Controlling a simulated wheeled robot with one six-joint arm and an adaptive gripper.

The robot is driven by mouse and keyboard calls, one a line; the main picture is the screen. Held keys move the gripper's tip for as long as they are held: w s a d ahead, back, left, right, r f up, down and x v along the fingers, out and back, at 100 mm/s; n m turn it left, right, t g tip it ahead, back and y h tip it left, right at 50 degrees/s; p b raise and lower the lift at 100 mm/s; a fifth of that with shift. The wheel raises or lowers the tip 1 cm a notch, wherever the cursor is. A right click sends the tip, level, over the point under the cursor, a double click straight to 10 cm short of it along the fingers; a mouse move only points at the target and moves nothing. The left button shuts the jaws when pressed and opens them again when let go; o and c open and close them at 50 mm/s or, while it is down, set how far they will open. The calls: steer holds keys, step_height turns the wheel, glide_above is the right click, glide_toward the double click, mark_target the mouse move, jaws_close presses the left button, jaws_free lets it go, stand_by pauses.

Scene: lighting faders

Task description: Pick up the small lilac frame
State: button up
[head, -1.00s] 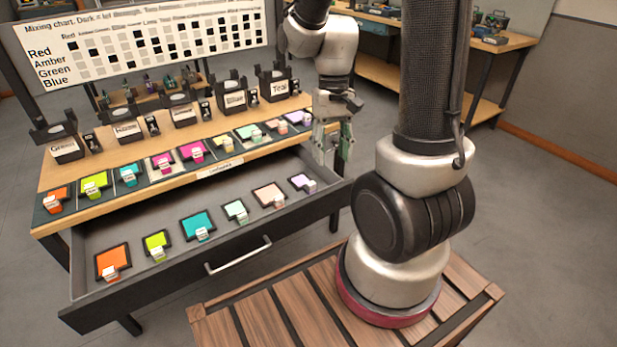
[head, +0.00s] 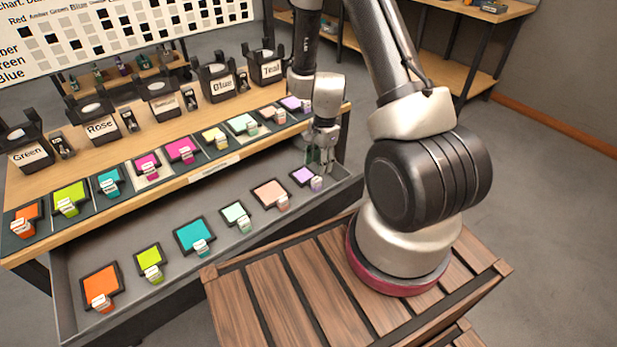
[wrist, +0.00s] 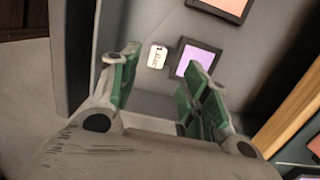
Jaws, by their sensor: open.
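A small lilac frame (head: 303,176) with a black border and a white tag lies at the right end of the open drawer. In the wrist view the lilac frame (wrist: 196,62) is beyond my fingertips, a little right of centre, with its white tag on its left. My gripper (head: 321,158) is above the right end of the drawer, close behind the frame in the head view. In the wrist view my gripper (wrist: 166,72) has its green-padded fingers apart with nothing between them. Another lilac frame (head: 291,103) lies at the right end of the table-top row.
The drawer (head: 150,215) also holds a peach frame (head: 269,193), a mint frame (head: 236,214), a teal frame (head: 193,236) and others. Its side walls stand near my gripper. Labelled black holders, such as Teal (head: 268,68), stand on the table above.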

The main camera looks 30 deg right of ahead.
mark_target(317, 179)
steer(key=f, duration=0.7)
steer(key=shift+s+a+f, duration=0.2)
steer(key=shift+s+a, duration=0.1)
steer(key=shift+a, duration=0.1)
jaws_close()
